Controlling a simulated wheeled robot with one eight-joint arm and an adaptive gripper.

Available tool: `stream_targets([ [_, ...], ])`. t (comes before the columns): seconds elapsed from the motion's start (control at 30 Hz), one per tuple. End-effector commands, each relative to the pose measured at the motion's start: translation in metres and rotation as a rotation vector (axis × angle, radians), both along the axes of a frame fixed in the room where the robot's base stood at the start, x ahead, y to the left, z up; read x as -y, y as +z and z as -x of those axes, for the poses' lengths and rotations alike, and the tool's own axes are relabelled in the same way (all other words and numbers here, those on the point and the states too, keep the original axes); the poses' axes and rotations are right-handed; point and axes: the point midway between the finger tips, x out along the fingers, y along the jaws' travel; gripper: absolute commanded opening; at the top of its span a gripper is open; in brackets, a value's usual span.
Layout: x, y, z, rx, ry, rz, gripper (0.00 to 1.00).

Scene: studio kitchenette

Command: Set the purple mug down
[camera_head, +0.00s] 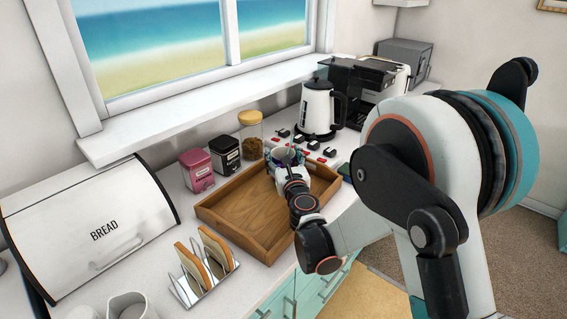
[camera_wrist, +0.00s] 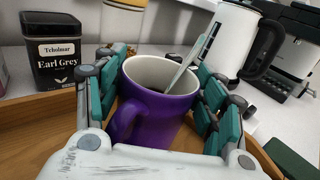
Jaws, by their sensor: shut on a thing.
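The purple mug (camera_wrist: 158,112) is upright between the teal pads of my gripper (camera_wrist: 160,92) in the wrist view. It has a white inside, dark contents and a pale spoon (camera_wrist: 196,45) leaning out of it. Its handle faces the camera at lower left. In the head view, my gripper (camera_head: 290,170) is at the right part of the wooden tray (camera_head: 215,221), with the mug mostly hidden by it. I cannot tell whether the mug's base touches the tray.
A black Earl Grey tin (camera_wrist: 60,55), a pink tin (camera_head: 197,171) and a cork-lidded jar (camera_head: 251,135) stand behind the tray. A white kettle (camera_head: 318,108) stands at the back right. A toast rack (camera_head: 205,268) is in front. The tray's left part is clear.

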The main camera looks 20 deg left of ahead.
Motion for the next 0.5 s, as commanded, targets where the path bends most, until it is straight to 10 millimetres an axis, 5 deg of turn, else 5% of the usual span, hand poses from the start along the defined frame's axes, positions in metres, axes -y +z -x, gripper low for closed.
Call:
stream_targets([
  [0.43,0.0002,-0.0123,0.0003,0.000,0.000,0.000,0.24],
  [0.47,0.0002,-0.0122,0.0003,0.000,0.000,0.000,0.69],
  [0.5,0.0002,-0.0117,0.0003,0.000,0.000,0.000,0.78],
])
